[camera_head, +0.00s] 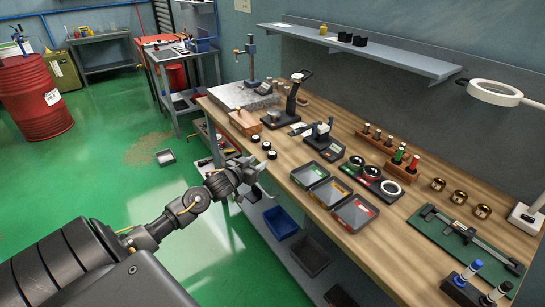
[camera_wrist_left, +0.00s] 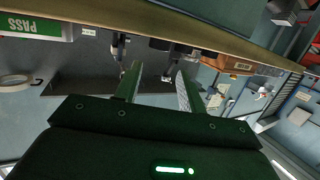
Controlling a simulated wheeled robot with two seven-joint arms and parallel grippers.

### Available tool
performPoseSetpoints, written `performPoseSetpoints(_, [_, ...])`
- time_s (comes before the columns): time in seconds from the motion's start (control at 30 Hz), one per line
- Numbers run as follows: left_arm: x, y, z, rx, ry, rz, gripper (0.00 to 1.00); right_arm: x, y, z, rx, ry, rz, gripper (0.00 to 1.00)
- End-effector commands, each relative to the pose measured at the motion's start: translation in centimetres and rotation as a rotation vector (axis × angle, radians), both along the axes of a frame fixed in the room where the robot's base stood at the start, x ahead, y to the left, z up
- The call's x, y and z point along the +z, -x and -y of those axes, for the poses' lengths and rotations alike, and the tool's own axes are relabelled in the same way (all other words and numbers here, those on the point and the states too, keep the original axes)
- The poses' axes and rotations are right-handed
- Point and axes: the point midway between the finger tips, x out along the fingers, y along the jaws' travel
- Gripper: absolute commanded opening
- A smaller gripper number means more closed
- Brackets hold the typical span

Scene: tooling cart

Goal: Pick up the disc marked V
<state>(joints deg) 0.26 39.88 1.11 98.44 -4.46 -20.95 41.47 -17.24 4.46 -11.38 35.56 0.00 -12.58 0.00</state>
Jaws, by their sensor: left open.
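Three small dark discs with pale tops stand near the table's left edge in the head view: one at the back (camera_head: 256,138), one in the middle (camera_head: 267,146) and one at the front (camera_head: 272,155). Their marks are too small to read, so I cannot tell which is V. My left gripper (camera_head: 258,170) is just off the table edge, close to the front disc and apart from it. In the left wrist view its two fingers (camera_wrist_left: 158,88) are apart with nothing between them. My right gripper is not in view.
The wooden table (camera_head: 225,133) holds several trays, including a green-labelled one (camera_head: 308,174), black gauge stands and a brown block (camera_head: 243,122). A lower shelf carries a blue bin (camera_head: 281,222). A wall shelf (camera_head: 365,52) hangs behind. Green floor lies open at left.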

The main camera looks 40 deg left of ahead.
Motion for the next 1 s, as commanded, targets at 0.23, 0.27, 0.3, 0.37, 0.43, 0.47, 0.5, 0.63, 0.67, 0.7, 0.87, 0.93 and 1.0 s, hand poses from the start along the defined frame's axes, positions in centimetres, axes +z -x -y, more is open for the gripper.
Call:
performPoseSetpoints(0.23, [-0.4, -2.3, -0.2, 0.002, 0.003, 0.000, 0.40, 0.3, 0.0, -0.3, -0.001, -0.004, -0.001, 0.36])
performPoseSetpoints(0.27, [-0.5, -2.8, -0.2, 0.001, 0.003, 0.000, 0.40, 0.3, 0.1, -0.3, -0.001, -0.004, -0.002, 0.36])
performPoseSetpoints(0.3, [-0.6, -3.4, -0.3, 0.002, 0.003, 0.000, 0.40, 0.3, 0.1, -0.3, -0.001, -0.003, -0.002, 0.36])
performPoseSetpoints(0.37, [-0.8, -4.2, -0.4, 0.001, 0.002, -0.001, 0.40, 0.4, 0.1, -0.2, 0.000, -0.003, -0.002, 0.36])
performPoseSetpoints(0.43, [-1.0, -4.9, -0.5, 0.001, 0.001, 0.000, 0.40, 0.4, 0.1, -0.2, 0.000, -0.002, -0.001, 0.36])
performPoseSetpoints(0.47, [-1.1, -5.1, -0.5, 0.001, 0.000, -0.001, 0.40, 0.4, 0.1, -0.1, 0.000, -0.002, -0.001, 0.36])
performPoseSetpoints(0.5, [-1.2, -5.3, -0.5, 0.000, 0.000, -0.002, 0.40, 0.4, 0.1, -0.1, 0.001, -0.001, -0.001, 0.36])
performPoseSetpoints(0.63, [-1.3, -5.5, -0.5, 0.000, -0.001, -0.002, 0.40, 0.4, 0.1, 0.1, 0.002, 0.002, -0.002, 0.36])
performPoseSetpoints(0.67, [-1.3, -5.5, -0.5, 0.000, 0.000, -0.002, 0.40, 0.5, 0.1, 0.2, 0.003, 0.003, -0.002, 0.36])
performPoseSetpoints(0.7, [-1.3, -5.7, -0.6, 0.001, 0.000, -0.002, 0.40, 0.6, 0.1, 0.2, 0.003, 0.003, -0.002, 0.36])
performPoseSetpoints(0.87, [-1.6, -7.6, -0.7, 0.001, 0.002, -0.002, 0.40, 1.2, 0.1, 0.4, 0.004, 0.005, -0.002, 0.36])
performPoseSetpoints(0.93, [-1.8, -8.5, -0.8, 0.002, 0.001, -0.002, 0.40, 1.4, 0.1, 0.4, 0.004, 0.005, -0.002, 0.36])
performPoseSetpoints(1.0, [-2.1, -9.3, -0.9, 0.001, 0.001, -0.001, 0.40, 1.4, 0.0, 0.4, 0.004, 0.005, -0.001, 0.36])
